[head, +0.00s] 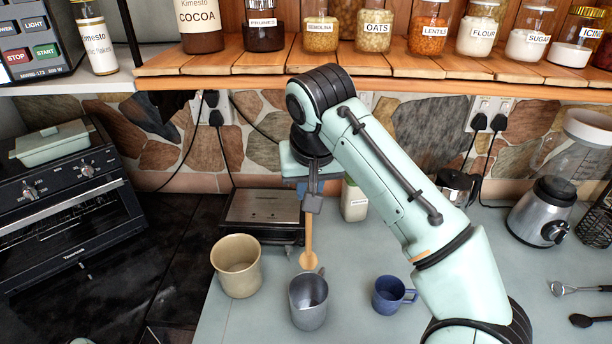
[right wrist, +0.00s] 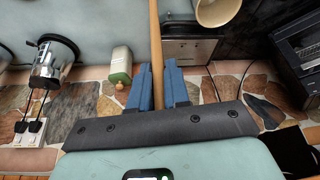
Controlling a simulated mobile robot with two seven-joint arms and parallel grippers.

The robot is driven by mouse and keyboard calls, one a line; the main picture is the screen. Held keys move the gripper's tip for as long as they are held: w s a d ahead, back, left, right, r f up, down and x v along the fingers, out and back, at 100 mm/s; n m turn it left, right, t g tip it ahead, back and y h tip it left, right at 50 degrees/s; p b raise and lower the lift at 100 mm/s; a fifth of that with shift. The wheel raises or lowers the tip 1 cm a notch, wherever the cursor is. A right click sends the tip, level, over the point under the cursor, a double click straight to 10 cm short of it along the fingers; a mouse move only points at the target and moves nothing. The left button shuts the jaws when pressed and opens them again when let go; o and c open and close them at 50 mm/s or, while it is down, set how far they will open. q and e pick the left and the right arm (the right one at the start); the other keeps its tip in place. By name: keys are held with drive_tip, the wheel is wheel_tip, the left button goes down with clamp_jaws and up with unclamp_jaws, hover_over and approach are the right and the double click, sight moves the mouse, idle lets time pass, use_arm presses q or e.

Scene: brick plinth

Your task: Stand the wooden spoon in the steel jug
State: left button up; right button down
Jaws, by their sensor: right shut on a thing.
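The wooden spoon (head: 308,240) hangs upright, bowl down, from my right gripper (head: 313,202). In the right wrist view, the blue fingers of my right gripper (right wrist: 159,88) are shut on the spoon's handle (right wrist: 155,35). The steel jug (head: 308,305) stands open and upright on the counter. In the head view, the spoon's bowl appears just above and behind the jug's far rim, outside its opening. The gap in height and depth between them is hard to judge. The jug is not visible in the right wrist view. My left gripper is not in view.
A cream pot (head: 237,265) stands left of the jug and a blue mug (head: 390,295) stands right of it. A kitchen scale (head: 262,208) lies behind. A blender (head: 545,205) stands far right. A wooden shelf of jars (head: 430,66) runs along the back.

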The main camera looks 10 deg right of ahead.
drive_tip(key=b, duration=0.1)
hover_over(309, 238)
drive_tip(key=shift+f, duration=2.8)
drive_tip(key=shift+b+x, duration=0.6)
drive_tip(key=shift+x, duration=0.6)
drive_tip(key=shift+f+b, duration=0.5)
drive_tip(key=shift+f, duration=0.5)
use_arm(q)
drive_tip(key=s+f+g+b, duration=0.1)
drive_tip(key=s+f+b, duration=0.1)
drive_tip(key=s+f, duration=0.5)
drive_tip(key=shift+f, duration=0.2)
use_arm(e)
drive_tip(key=shift+f, duration=2.2)
